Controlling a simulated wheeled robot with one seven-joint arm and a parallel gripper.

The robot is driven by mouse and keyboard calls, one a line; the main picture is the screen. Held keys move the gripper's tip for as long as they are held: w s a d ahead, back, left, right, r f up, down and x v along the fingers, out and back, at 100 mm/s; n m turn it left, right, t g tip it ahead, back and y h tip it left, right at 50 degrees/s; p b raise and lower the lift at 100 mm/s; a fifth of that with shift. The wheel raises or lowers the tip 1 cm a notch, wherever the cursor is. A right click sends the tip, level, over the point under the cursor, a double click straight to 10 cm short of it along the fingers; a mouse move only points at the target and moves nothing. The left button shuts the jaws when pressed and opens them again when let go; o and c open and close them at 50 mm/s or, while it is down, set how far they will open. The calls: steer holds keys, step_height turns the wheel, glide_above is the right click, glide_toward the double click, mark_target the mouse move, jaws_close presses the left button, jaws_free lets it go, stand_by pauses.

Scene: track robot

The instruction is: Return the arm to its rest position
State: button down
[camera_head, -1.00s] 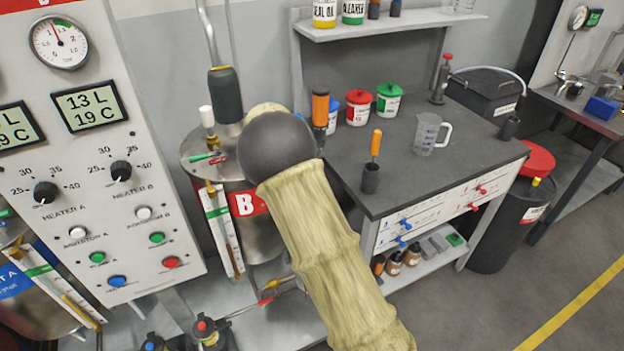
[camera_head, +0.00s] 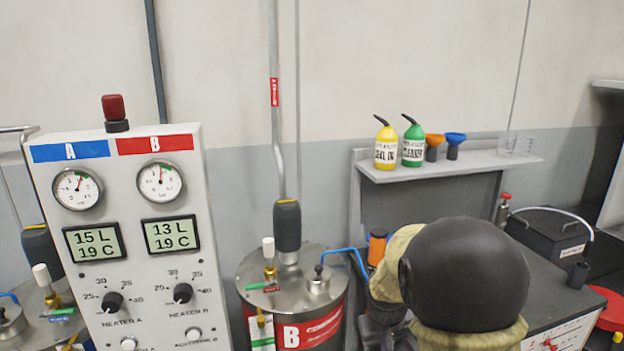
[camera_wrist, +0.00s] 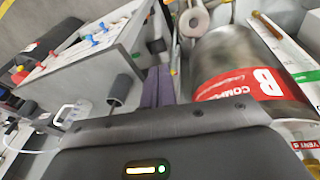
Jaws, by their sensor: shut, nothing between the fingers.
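My arm, in a cream sleeve with a dark round joint, fills the lower right of the head view and stands in front of the workbench. My gripper (camera_wrist: 158,88) shows in the wrist view as two dark purplish fingers close together, shut and empty. It lies between the bench side and tank B (camera_wrist: 230,65), apart from both as far as I can tell. In the head view my gripper is hidden behind the arm, and tank B (camera_head: 318,327) stands left of the arm.
A control panel (camera_head: 125,240) with gauges stands at the left. A shelf (camera_head: 470,163) above the workbench (camera_head: 560,285) holds yellow and green bottles and funnels. The wall above is clear.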

steer(key=s+a+r+m+y+p, duration=0.1)
steer(key=s+r, duration=0.3)
steer(key=s, duration=1.2)
steer(key=shift+r+y+p, duration=0.2)
steer(key=shift+y+p, duration=0.1)
steer(key=shift+p, duration=0.55)
steer(key=shift+a, duration=0.1)
steer(key=shift+s, duration=0.1)
